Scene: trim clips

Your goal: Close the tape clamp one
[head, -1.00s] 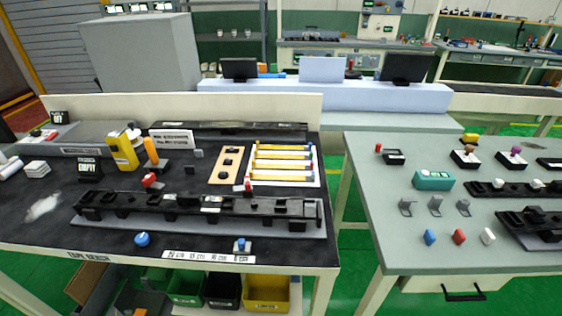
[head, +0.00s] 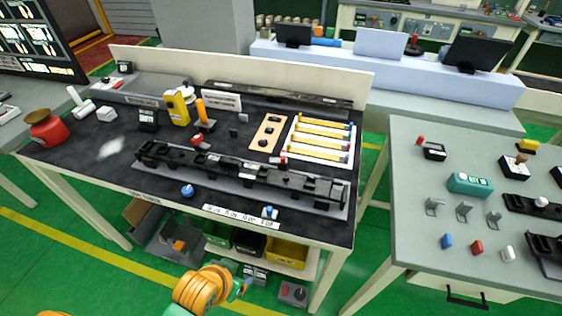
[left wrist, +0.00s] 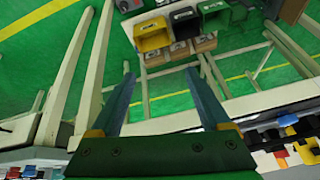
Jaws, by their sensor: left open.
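A long black trim part (head: 240,175) lies in a grey holder along the front of the dark left bench (head: 110,165). I cannot tell which is tape clamp one. My left gripper (head: 245,287) is low in front of the bench, apart from everything on it. In the left wrist view it (left wrist: 160,75) is open and empty, with both fingers spread. My right gripper is not in view.
Under the bench, a shelf holds a yellow bin (head: 287,250) and other dark bins. White-and-yellow strips (head: 322,140) lie at the bench's right. A grey table (head: 420,170) with small parts stands to the right, past a floor gap.

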